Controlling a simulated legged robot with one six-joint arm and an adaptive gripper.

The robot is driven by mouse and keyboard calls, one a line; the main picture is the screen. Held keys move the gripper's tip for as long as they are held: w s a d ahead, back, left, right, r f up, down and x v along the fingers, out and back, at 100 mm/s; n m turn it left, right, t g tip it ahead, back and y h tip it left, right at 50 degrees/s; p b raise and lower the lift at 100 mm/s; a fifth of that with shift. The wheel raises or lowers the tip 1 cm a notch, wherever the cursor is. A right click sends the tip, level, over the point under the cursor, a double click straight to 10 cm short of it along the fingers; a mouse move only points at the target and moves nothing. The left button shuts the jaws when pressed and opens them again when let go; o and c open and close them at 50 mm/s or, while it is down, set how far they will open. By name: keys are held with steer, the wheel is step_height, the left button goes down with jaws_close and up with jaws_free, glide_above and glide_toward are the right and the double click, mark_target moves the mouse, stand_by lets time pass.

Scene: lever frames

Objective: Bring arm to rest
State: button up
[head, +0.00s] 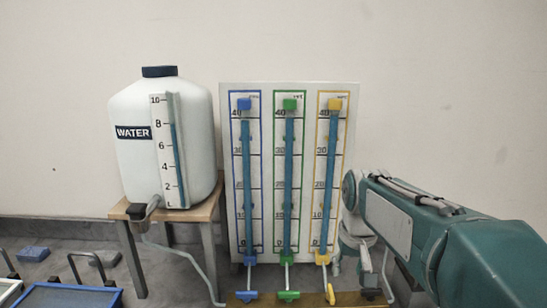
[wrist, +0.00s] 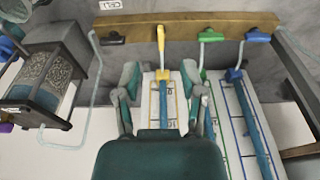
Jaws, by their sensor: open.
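My teal arm reaches in from the right of the head view, beside the gauge board (head: 225,200). My gripper (wrist: 160,72) is open and empty in the wrist view, its fingers on either side of the yellow gauge column in the picture; I cannot tell the distance. In the head view the gripper is not clear. The yellow handle (head: 330,293) points lengthwise, and shows in the wrist view (wrist: 161,42). The green handle (head: 288,296) and blue handle (head: 246,296) lie crosswise.
A white water tank (head: 133,165) stands on a wooden stool (head: 120,211) at left. A wooden strip (wrist: 185,22) runs behind the handles, with a black handle (wrist: 113,38) too. A container of pellets (wrist: 45,75) stands at the wrist view's left.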

steer(key=s+f+t, duration=0.2)
steer(key=s+t, duration=0.1)
steer(key=s, duration=1.6)
steer(key=shift+s+f+t, duration=0.15)
steer(key=shift+f+t, duration=0.15)
steer(key=shift+f, duration=0.05)
stand_by(0.8)
